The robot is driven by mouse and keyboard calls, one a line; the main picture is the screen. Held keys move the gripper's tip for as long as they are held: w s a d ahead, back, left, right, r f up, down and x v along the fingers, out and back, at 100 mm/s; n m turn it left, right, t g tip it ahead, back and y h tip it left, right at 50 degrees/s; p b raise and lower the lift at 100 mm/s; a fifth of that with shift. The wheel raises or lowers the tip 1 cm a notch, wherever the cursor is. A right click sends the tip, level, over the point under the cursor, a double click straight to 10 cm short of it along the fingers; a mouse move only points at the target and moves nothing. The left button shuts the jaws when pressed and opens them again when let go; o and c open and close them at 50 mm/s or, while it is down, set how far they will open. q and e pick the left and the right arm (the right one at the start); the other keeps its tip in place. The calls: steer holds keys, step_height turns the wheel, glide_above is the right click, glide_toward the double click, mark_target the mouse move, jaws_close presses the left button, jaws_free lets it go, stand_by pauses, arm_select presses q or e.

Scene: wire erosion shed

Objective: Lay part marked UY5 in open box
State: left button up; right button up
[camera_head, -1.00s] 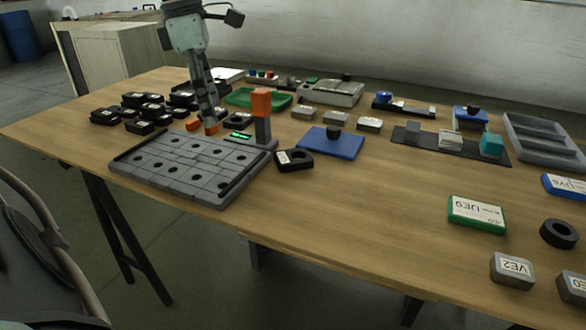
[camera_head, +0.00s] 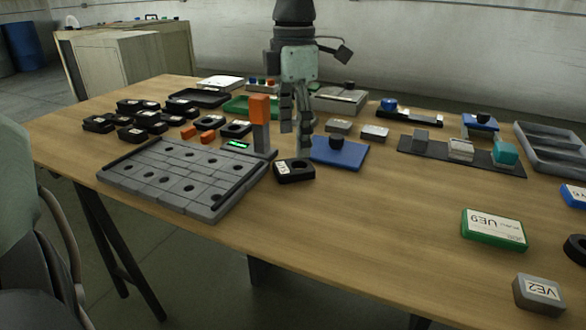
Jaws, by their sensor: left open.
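My left gripper (camera_head: 302,147) points down, open and empty, just above and behind a black block (camera_head: 294,172) with a white label. The label is too small to read, so I cannot tell whether this block is the part marked UY5. More black labelled parts (camera_head: 134,133) stand in a cluster at the left, their marks also unreadable. Which container is the open box is unclear: a black open tray (camera_head: 198,92) and a green tray (camera_head: 236,107) lie at the back, and a grey tray with compartments (camera_head: 518,141) at the right. My right gripper is out of view.
A grey slotted plate (camera_head: 180,181) lies at the front left, with an orange-topped post (camera_head: 259,109) behind it. A blue plate with a black knob (camera_head: 350,156) is right of the gripper. A green box marked UE9 (camera_head: 493,230) and grey block VE2 (camera_head: 539,291) lie at right. Front middle is clear.

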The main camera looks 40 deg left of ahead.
mark_target(293, 159)
arm_select(q)
step_height(293, 159, down, 6)
steer(key=shift+a+r, duration=0.15)
steer(key=shift+r, duration=0.2)
jaws_close()
stand_by(0.4)
